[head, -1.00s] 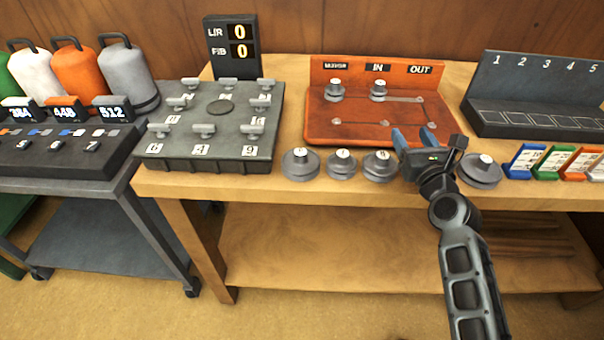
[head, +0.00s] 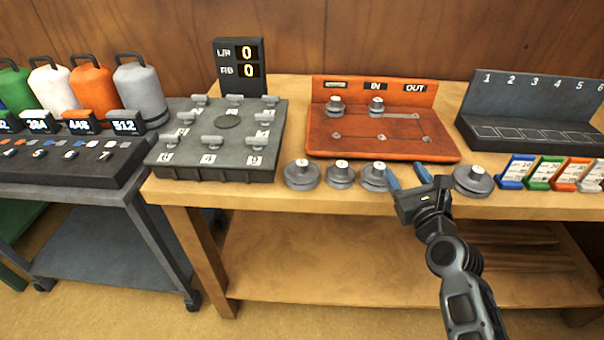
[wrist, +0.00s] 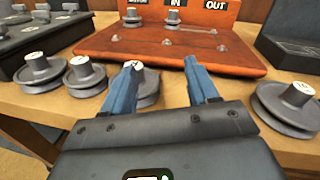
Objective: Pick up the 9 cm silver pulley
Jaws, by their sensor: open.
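Several silver pulleys stand along the front of the wooden bench: a left one (head: 302,175), a smaller second one (head: 340,174), a third one (head: 373,177) and a right one (head: 473,181). Their hub labels are too small to read, so I cannot tell which is 9 cm. My gripper (head: 408,177) is open and empty, between the third and right pulleys. In the wrist view, my gripper (wrist: 160,66) has its left blue finger in front of the third pulley (wrist: 148,88), partly hiding it. The right pulley (wrist: 292,106) is clear of the right finger.
An orange board (head: 380,146) with two small pulleys on pegs stands behind the row. A grey block with knobs (head: 215,166) is at the left, a numbered black rack (head: 535,128) at the right. Coloured cards (head: 515,171) sit right of the pulleys. The bench's front edge is close.

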